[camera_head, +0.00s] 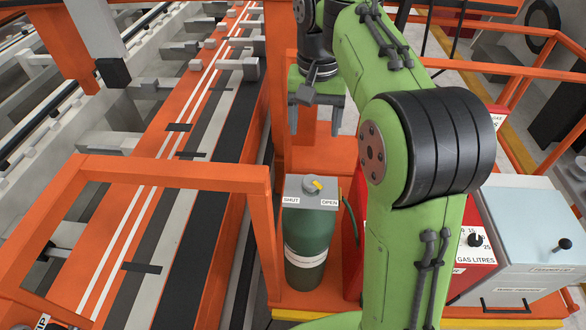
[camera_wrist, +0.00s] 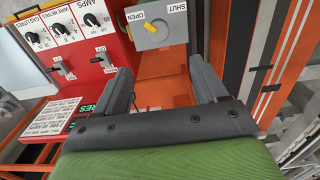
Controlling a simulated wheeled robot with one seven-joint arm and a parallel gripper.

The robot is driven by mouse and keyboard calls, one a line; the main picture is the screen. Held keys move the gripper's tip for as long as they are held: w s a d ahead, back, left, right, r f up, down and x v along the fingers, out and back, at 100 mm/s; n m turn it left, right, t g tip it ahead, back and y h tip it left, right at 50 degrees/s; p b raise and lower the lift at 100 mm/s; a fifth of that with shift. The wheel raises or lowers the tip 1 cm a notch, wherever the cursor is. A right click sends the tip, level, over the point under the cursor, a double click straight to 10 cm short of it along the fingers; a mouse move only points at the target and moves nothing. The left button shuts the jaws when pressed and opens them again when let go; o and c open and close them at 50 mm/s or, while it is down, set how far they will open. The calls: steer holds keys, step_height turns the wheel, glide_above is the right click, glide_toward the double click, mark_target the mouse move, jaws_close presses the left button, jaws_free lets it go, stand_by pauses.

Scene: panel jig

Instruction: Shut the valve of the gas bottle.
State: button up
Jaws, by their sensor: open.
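The green gas bottle (camera_head: 308,240) stands upright in the orange frame, with a pale label band round it. On top is a grey plate (camera_head: 296,187) marked SHUT at its left and OPEN at its right. The valve knob (camera_head: 311,187) has a yellow bar that slants towards the OPEN side. In the wrist view the plate (camera_wrist: 176,32) and the yellow bar (camera_wrist: 152,28) are at the top, beyond the fingertips. My gripper (camera_head: 316,118) is open and empty, above and behind the bottle in the head view; it also shows in the wrist view (camera_wrist: 163,75).
A red panel (camera_wrist: 75,50) with dials and switches is beside the bottle. An orange rail (camera_head: 175,172) stands left of the bottle, near the striped orange beam (camera_head: 190,95). A grey box (camera_head: 525,230) is at the right. A green hose (camera_head: 350,215) runs beside the bottle.

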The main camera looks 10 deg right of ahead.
mark_target(312, 180)
step_height(312, 180, down, 16)
steer(key=b, duration=0.5)
steer(key=shift+d, duration=0.1)
steer(key=shift+s, duration=0.1)
steer(key=c, duration=1.1)
